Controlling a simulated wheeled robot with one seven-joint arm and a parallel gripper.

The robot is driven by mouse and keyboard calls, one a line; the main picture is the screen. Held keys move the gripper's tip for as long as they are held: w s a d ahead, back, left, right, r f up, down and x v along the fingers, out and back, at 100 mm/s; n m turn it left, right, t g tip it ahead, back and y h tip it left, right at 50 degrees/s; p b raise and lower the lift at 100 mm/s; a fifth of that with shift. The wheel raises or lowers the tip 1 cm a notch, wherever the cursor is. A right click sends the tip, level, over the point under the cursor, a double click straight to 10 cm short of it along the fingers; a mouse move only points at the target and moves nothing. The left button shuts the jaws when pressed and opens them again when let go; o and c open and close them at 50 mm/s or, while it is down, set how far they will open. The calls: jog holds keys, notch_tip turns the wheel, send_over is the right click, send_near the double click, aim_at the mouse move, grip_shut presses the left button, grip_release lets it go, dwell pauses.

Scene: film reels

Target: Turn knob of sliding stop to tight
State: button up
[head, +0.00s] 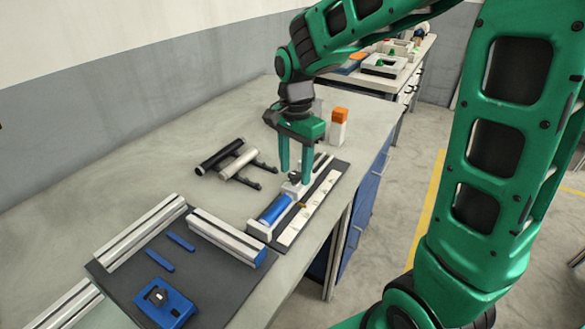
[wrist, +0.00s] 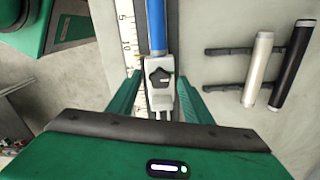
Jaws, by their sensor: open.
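The sliding stop (head: 302,190) is a pale block on a rail beside a white ruler. In the wrist view the stop (wrist: 161,101) carries a dark star-shaped knob (wrist: 159,77) on top, with small coloured marks beside it. A blue cylinder (head: 275,209) lies in line with the stop; it also shows in the wrist view (wrist: 156,28). My gripper (head: 296,178) is open and points down over the stop. In the wrist view its fingers (wrist: 158,82) stand on either side of the stop, with the knob between them and no clear contact.
The white ruler strip (head: 309,208) runs along the dark base plate. Black and silver rolls (head: 219,154) lie on a rack to the left. An orange-topped white block (head: 339,127) stands behind. A dark mat (head: 205,285) with blue parts lies in front.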

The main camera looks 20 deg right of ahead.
aim_at(295, 174)
notch_tip(295, 174, up, 10)
jog(key=shift+r, duration=0.25)
dwell(0.6)
jog(key=s+d+f+n, duration=0.3)
jog(key=s+d, duration=0.5)
jog(key=s, duration=0.4)
jog(key=s+d+f+n, duration=0.3)
jog(key=s+d+f, duration=0.2)
jog(key=s+d, duration=0.3)
jog(key=s, duration=0.4)
jog(key=shift+d+f+n, duration=0.3)
jog(key=shift+d+n, duration=0.1)
jog(key=shift+s, duration=0.1)
